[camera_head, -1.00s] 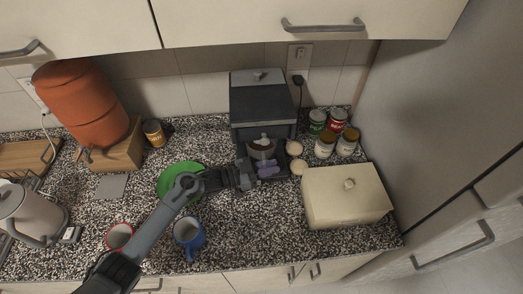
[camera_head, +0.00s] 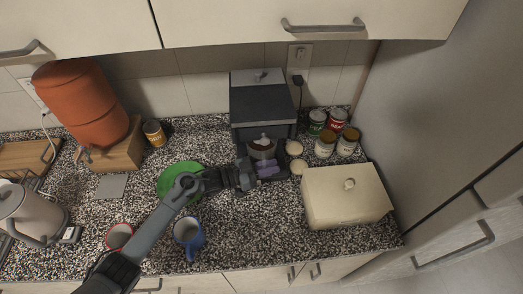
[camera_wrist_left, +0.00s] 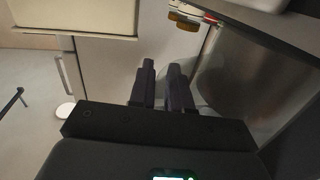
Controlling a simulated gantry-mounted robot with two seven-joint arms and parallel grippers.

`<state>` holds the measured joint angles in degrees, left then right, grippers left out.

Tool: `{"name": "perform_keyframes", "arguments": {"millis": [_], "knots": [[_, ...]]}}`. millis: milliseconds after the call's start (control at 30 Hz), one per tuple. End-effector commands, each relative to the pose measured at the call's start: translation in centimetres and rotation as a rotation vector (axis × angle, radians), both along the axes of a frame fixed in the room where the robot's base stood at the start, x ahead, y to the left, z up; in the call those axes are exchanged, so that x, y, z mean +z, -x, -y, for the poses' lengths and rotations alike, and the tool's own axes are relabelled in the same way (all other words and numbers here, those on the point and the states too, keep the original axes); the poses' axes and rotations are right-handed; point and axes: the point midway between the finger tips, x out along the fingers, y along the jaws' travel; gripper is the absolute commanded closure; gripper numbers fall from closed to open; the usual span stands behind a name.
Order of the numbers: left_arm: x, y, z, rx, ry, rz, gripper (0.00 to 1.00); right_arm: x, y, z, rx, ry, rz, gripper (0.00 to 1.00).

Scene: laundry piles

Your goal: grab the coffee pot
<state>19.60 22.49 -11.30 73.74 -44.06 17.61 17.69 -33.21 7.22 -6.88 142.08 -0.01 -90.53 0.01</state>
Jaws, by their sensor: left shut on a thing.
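The coffee pot (camera_head: 262,147) sits in the front of the dark coffee maker (camera_head: 262,105), which stands against the back wall. In the head view my left gripper (camera_head: 268,170) reaches in from the left and is at the pot's front side. It is shut on the pot, at what seems to be the handle, which the fingers mostly hide. In the left wrist view the two dark fingers (camera_wrist_left: 163,88) point forward with a small gap between them, and the rounded glassy pot (camera_wrist_left: 215,88) fills the area beside them. My right gripper is not in view.
A cream box (camera_head: 345,205) and several cans (camera_head: 325,144) stand to the right. A green plate (camera_head: 170,184), a blue mug (camera_head: 188,230) and a red-rimmed mug (camera_head: 118,236) lie near my left arm. Upper cabinets (camera_head: 260,22) overhang the counter.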

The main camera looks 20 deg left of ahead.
Motion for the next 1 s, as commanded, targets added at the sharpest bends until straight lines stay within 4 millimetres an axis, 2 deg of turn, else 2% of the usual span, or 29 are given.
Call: {"name": "perform_keyframes", "arguments": {"millis": [467,800,1000], "knots": [[0.9,-0.1,0.0,0.0,0.001,0.008,1.0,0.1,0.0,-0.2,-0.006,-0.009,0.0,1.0],[4.1,-0.1,0.0,0.0,0.0,0.009,1.0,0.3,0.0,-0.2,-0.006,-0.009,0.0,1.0],[3.7,2.2,-2.7,0.001,-0.002,0.004,1.0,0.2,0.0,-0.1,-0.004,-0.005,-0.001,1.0]]}}
